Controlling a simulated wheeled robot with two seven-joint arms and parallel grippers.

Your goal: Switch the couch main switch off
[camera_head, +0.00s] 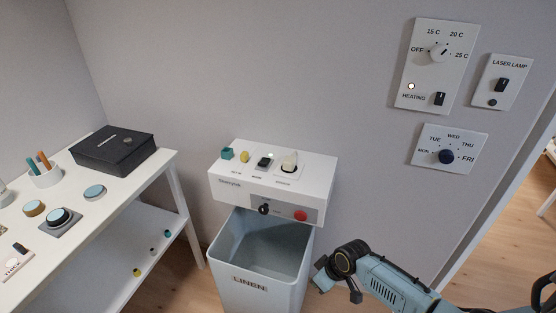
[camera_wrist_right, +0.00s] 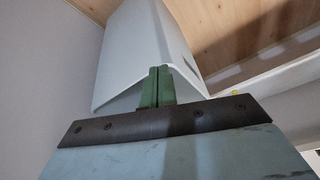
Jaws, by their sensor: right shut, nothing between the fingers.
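No couch shows clearly, and I cannot tell which control is its main switch. A white control box (camera_head: 228,185) on the wall has a dark rocker switch (camera_head: 264,163) and a cream plug or knob (camera_head: 290,161) on top. Its front panel carries a black rotary knob (camera_head: 264,208) and a red button (camera_head: 300,216). My right gripper (camera_head: 322,279) is low, right of the linen bin and below the box, apart from the controls. In the right wrist view its green fingers (camera_wrist_right: 156,86) are shut and empty. My left gripper is out of view.
An open linen bin (camera_head: 262,270) stands under the box. A white shelf table (camera_head: 110,215) with a black box (camera_head: 113,149) is at left. Wall panels for heating (camera_head: 437,65), laser lamp (camera_head: 502,82) and weekdays (camera_head: 448,150) hang at upper right. A doorway is at far right.

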